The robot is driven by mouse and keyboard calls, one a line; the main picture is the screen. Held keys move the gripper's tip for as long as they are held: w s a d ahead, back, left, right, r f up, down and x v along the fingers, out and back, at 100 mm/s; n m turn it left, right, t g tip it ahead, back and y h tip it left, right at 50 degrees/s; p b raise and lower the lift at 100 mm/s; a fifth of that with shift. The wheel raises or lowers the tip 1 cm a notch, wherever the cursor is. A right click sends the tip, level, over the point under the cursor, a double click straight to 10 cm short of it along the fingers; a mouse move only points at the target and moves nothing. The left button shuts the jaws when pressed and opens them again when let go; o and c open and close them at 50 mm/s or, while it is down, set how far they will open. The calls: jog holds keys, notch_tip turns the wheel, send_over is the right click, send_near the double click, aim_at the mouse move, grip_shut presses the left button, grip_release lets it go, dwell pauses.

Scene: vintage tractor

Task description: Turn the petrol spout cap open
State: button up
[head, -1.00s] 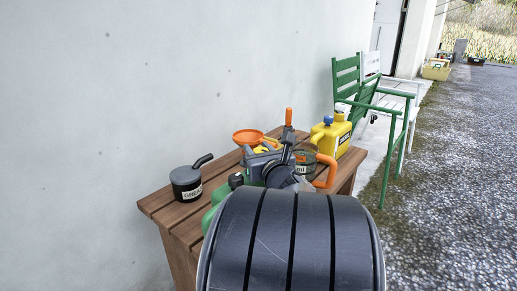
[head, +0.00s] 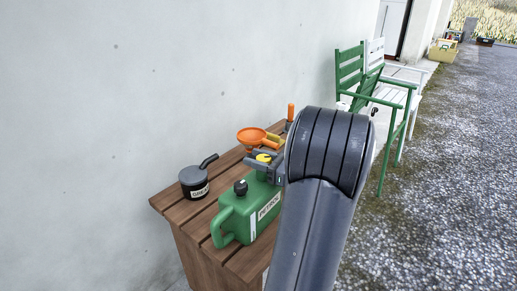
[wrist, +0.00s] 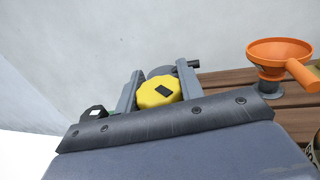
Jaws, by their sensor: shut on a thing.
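The green petrol can (head: 232,222), with a white PETROL label, stands on the slatted wooden bench. Its yellow spout cap (head: 265,157) is at the can's far end. A black cap (head: 241,187) sits on top, nearer the handle. My gripper (head: 262,160) is at the yellow cap and is shut on it. In the wrist view the yellow cap (wrist: 158,93) lies between the two grey fingers (wrist: 157,92), with a dark rectangular mark on its top. The spout below the cap is hidden by my gripper.
The bench (head: 172,202) stands against a white wall. A dark grease pot (head: 194,182) is left of the can, and an orange funnel (head: 251,136) is behind it. My arm hides the bench's right part. Green and white chairs (head: 362,80) stand beyond; gravel lies right.

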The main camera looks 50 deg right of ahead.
jog(key=shift+r+n+g+y+p, duration=0.1)
jog(key=shift+n+g+y+p, duration=0.2)
jog(key=shift+n+y+p, duration=0.45)
jog(key=shift+a+y, duration=0.1)
jog(key=shift+y, duration=0.35)
jog(key=o, duration=1)
jog(key=p+v, duration=0.2)
jog(key=v, duration=0.9)
